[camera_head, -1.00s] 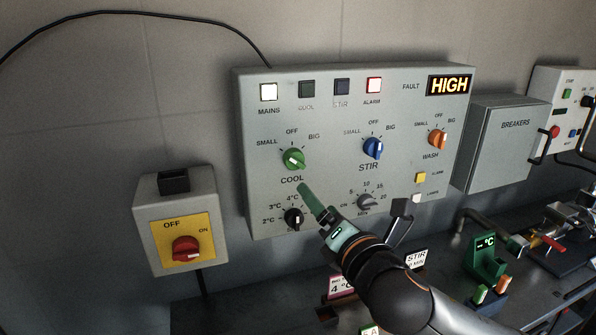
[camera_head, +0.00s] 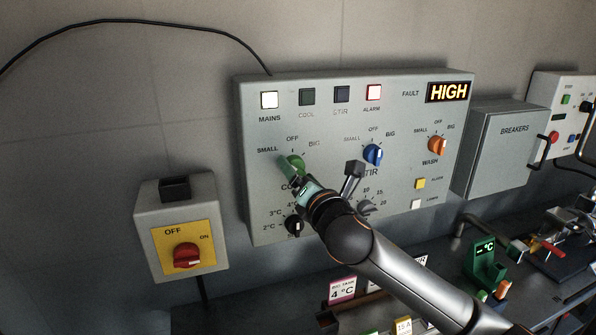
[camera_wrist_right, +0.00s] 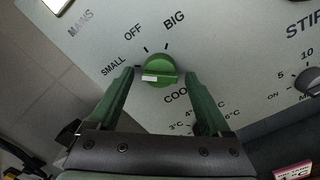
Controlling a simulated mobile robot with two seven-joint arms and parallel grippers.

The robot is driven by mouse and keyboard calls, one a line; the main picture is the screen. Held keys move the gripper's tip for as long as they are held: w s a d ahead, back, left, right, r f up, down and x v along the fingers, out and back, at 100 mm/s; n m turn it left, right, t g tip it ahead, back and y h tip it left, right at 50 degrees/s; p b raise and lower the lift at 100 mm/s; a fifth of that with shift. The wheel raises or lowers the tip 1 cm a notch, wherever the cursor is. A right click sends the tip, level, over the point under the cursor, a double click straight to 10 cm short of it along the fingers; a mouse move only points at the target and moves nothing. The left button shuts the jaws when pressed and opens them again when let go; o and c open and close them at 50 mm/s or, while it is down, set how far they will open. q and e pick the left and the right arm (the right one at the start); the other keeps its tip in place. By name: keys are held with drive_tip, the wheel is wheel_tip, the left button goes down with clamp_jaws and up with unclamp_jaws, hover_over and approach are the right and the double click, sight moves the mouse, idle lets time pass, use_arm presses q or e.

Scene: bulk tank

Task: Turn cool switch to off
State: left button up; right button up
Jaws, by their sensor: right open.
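The green COOL switch (camera_head: 296,163) is on the left of the grey control panel (camera_head: 340,112), under the labels SMALL, OFF and BIG. It also shows in the right wrist view (camera_wrist_right: 160,69), where its white mark lies on the lower left side of the knob, away from the OFF label. My right gripper (camera_head: 287,170) is in front of the COOL switch and partly covers it. In the wrist view its two green fingers (camera_wrist_right: 162,88) are apart, one on each side of the knob's lower part, with gaps visible. My left gripper is not in view.
The blue STIR knob (camera_head: 373,154) and orange WASH knob (camera_head: 437,145) are to the right. A black temperature knob (camera_head: 294,225) is below. A red rotary switch (camera_head: 187,255) is on a yellow plate at left. The breakers box (camera_head: 503,150) is right of the panel.

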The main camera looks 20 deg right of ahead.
drive_tip(key=shift+w, duration=0.35)
clamp_jaws()
idle(0.6)
